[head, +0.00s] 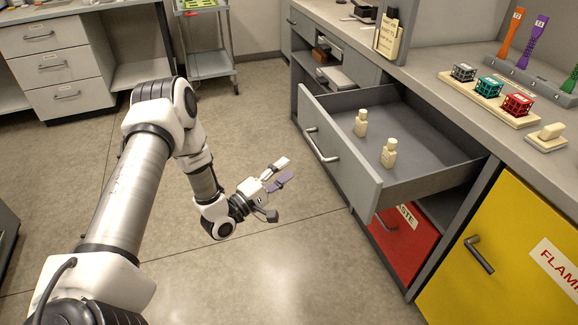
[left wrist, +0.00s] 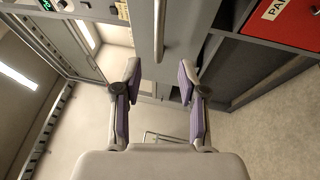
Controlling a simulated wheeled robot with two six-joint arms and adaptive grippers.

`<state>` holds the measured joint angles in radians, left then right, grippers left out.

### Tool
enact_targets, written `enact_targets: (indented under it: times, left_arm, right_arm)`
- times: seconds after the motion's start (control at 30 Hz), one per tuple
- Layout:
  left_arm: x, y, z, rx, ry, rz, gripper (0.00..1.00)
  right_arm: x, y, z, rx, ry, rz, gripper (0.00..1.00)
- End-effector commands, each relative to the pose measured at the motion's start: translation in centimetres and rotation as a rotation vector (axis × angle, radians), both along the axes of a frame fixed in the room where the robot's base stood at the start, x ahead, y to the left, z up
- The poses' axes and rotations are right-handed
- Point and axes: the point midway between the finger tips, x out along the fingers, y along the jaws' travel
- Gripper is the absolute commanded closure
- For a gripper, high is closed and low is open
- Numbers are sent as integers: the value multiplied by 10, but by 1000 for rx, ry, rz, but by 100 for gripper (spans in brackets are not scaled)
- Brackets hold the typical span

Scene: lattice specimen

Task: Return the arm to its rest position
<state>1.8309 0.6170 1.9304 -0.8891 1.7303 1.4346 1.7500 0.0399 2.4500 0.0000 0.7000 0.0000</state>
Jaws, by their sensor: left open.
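My left arm (head: 125,190) comes in from the left and reaches over the floor in the head view. My left gripper (head: 283,172) is open and empty, to the left of the open drawer's front and apart from it. In the left wrist view the two purple-padded fingers of the left gripper (left wrist: 159,78) stand apart with nothing between them. The drawer handle (left wrist: 159,38) shows beyond the fingertips there. My right gripper is in neither view.
The grey drawer (head: 340,150) is pulled out and holds two small cream bottles (head: 389,153). The counter (head: 440,68) carries a tray with cube lattices (head: 488,86). A yellow cabinet door (head: 500,250) and a red one (head: 398,240) are below. Open floor (head: 270,270) lies around the arm.

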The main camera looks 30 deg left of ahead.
Motion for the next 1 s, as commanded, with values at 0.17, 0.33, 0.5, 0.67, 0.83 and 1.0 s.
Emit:
enact_targets:
  times: [0.17, 0.33, 0.5, 0.67, 0.83, 1.0]
  left_arm:
    - [0, 0, 0, 0, 0, 0, 59]
    - [1, 0, 0, 0, 0, 0, 59]
    - [2, -27, 26, 12, 17, -57, 59]
    - [-42, -134, 15, 203, 369, -170, 59]
    - [-179, -152, -64, 900, 867, -370, 59]
    - [-298, -118, -87, 1342, 1149, -755, 59]
  right_arm:
    - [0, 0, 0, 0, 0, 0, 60]
    - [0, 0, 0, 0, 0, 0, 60]
    - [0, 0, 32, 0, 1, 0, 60]
    - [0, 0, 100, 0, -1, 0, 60]
    - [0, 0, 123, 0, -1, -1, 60]
    - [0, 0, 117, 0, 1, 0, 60]
